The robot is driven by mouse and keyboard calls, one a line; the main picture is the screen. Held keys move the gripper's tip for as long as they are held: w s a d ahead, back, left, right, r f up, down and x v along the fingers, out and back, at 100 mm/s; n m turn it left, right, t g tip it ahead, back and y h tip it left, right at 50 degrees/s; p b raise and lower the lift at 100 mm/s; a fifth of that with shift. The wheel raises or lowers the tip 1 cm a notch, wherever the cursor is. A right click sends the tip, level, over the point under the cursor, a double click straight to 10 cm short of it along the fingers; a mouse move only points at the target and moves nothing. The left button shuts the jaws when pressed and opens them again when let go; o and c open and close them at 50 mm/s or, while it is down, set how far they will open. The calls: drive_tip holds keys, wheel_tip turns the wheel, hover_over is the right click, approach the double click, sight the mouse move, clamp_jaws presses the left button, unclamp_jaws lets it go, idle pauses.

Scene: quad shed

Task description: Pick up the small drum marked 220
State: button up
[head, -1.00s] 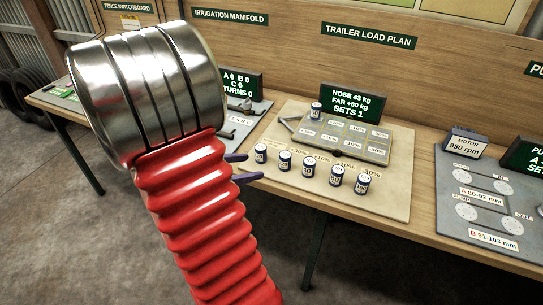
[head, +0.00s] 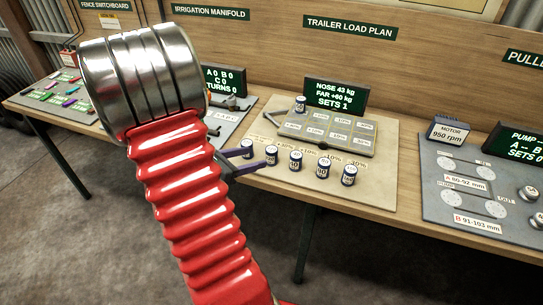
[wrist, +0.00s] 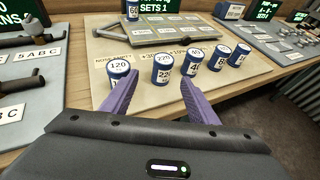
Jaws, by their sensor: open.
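The small drum marked 220 (wrist: 163,69) is a blue can with a white band and lid, upright on the pale board. It is second from the left in the front row and shows in the head view (head: 271,155). The drum marked 120 (wrist: 118,73) stands to its left, close by the left finger. My gripper (wrist: 158,83) has its two purple fingers apart with nothing between them; the 220 drum appears just beyond the gap. In the head view my gripper (head: 256,158) is at the left end of the row.
Several other drums, such as one partly reading 4 (wrist: 194,60), continue the row rightward. The grey load tray (head: 290,127) behind bears one drum (head: 300,104). The irrigation panel (head: 228,118) lies left; the motor and pump panel (head: 435,200) lies right.

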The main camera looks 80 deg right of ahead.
sight(267, 156)
drive_tip(key=shift+x, duration=2.2)
drive_tip(key=shift+x, duration=2.6)
drive_tip(key=shift+s+a+f, duration=0.15)
drive_tip(key=shift+a, duration=0.05)
drive_tip(key=c, duration=1.2)
drive_tip(key=shift+r, duration=5)
